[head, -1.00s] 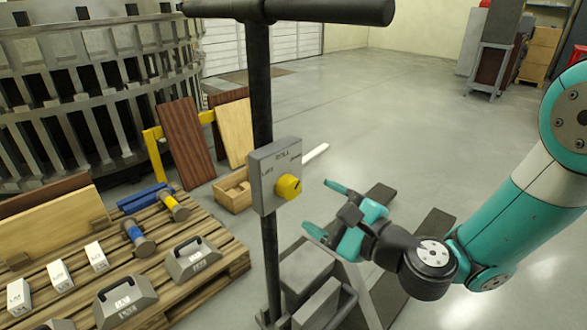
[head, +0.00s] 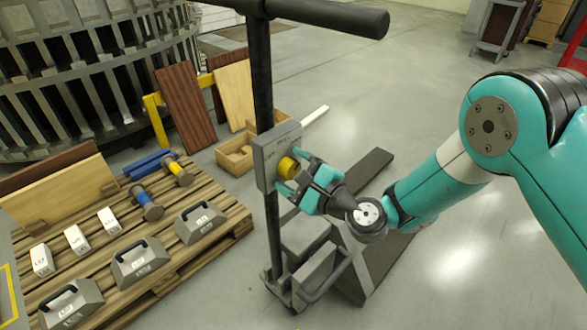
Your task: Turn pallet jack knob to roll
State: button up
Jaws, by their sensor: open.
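The yellow knob (head: 287,167) sits on the front of a grey control box (head: 264,158) fixed to the black post of the pallet jack (head: 259,75). The box's printed labels are too small and partly hidden to read now, so I cannot tell the knob's setting. My gripper (head: 293,174) is open at the knob, with one teal finger above and right of it and the other below it. The fingers appear to be around the knob; I cannot tell whether they touch it.
A wooden pallet (head: 150,265) at the left holds several grey weights, white blocks and rollers. An open wooden crate (head: 237,155) and leaning boards (head: 184,105) stand behind the post. The jack's dark forks (head: 370,170) extend to the right.

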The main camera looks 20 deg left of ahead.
jog(key=c, duration=0.9)
jog(key=shift+c, duration=0.2)
jog(key=shift+f+n+b, duration=0.1)
jog(key=shift+n+b, duration=0.3)
jog(key=shift+b, duration=0.05)
jog(key=n+b, duration=0.3)
jog(key=shift+f+n+b, duration=0.15)
jog(key=shift+n+b, duration=0.25)
jog(key=n+b, duration=0.3)
jog(key=shift+n+b, duration=0.95)
jog(key=shift+n, duration=0.25)
jog(key=shift+r, duration=0.2)
jog(key=o, duration=0.9)
